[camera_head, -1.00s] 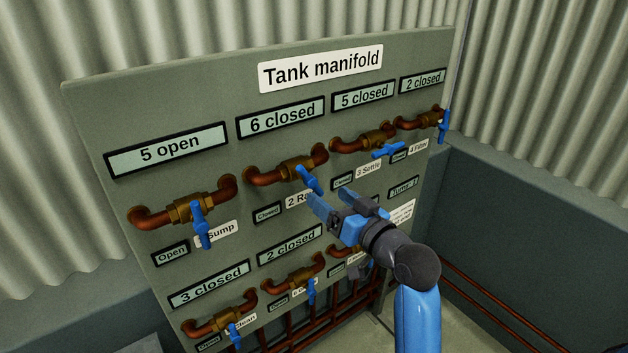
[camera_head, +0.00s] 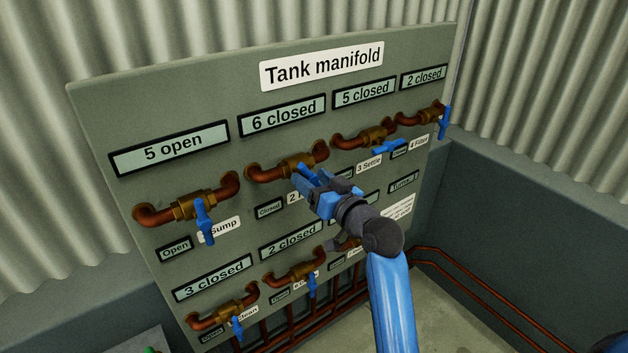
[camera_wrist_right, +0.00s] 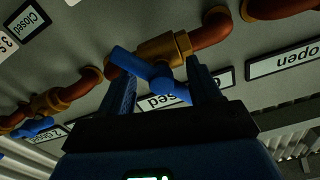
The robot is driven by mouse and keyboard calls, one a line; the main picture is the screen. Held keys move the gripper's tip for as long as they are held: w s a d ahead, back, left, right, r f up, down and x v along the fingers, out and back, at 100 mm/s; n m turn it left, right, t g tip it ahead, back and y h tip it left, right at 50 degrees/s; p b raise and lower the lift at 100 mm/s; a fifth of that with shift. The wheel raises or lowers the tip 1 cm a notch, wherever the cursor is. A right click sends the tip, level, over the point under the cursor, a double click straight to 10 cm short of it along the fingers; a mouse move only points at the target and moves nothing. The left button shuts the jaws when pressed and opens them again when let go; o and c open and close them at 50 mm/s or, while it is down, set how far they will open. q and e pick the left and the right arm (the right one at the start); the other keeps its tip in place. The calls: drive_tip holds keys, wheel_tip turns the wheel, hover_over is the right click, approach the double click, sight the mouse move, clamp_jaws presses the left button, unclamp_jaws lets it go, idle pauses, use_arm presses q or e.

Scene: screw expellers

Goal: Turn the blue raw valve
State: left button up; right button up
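The raw valve (camera_head: 289,168) is a brass body on a copper pipe in the top row, second from left. The display above it reads "6 closed", and its "2 R…" label (camera_head: 293,197) is partly hidden. My right gripper (camera_head: 308,180) is at this valve and hides most of its handle in the head view. In the right wrist view, upside down, the blue handle (camera_wrist_right: 150,72) crosses slantwise between the two fingers, with gaps still visible, so the right gripper (camera_wrist_right: 163,88) looks open around it. My left gripper is not in view.
The sump valve's blue handle (camera_head: 204,220) is to the left, under "5 open". The settle valve's handle (camera_head: 388,147) and filter valve's handle (camera_head: 444,122) are to the right. More valves line the lower row. Free room lies in front of the board (camera_head: 110,115).

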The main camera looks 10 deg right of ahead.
clamp_jaws()
drive_tip(key=shift+m, duration=0.3)
drive_tip(key=c, duration=1)
unclamp_jaws()
drive_tip(key=shift+r+m+p, duration=0.15)
drive_tip(key=shift+m+p, duration=0.8)
drive_tip(key=shift+m, duration=0.15)
drive_tip(key=shift+c, duration=0.2)
drive_tip(key=shift+o, duration=1.1)
drive_tip(key=shift+a+m+p, duration=0.1)
drive_tip(key=shift+m+p, duration=0.7)
drive_tip(key=shift+m, duration=0.4)
drive_tip(key=shift+o, duration=0.6)
drive_tip(key=shift+m, duration=0.6)
drive_tip(key=shift+o, duration=0.2)
drive_tip(key=shift+f+p, duration=0.2)
drive_tip(key=shift+p, duration=0.1)
drive_tip(key=o, duration=1)
